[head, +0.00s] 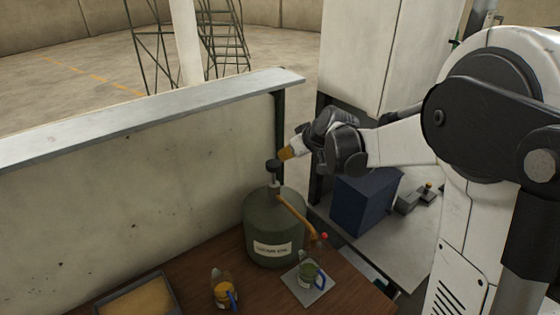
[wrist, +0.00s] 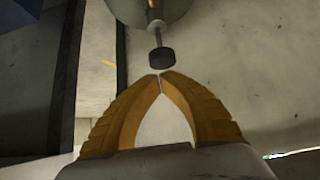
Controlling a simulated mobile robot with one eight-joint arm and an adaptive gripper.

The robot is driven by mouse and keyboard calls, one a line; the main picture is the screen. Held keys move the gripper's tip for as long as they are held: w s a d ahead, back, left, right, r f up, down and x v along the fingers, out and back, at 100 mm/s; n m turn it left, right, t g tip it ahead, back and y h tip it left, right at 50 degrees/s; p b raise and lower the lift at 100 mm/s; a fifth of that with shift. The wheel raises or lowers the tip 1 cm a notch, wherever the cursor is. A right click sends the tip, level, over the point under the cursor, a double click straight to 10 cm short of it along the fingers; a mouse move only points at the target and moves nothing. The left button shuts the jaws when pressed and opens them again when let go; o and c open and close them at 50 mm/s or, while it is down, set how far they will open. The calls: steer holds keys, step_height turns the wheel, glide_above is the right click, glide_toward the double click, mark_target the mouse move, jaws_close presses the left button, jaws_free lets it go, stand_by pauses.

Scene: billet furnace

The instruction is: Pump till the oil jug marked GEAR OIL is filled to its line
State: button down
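A dark green drum (head: 272,232) with a pale label stands on the brown bench. A hand pump with a round black knob (head: 273,165) rises from its top, and the knob also shows in the wrist view (wrist: 161,58). A green jug (head: 309,275) with a blue handle stands on a pale plate below the pump's spout (head: 297,217). An amber jug (head: 221,294) with a blue handle stands to its left. The jug markings and oil levels are too small to read. My gripper (head: 284,154) has its yellow fingertips together (wrist: 160,77), empty, close to the knob; contact cannot be told.
A tray (head: 106,303) with a yellowish inside lies at the bench's left. A concrete wall with a metal top rail (head: 150,116) runs behind the bench. A dark blue box (head: 364,203) stands on a grey surface to the right, beneath my arm.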

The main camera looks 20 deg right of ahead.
steer(key=v, duration=0.2)
steer(key=shift+s+d+r, duration=0.2)
steer(key=shift+r, duration=0.05)
steer(key=shift+d, duration=0.1)
stand_by(0.9)
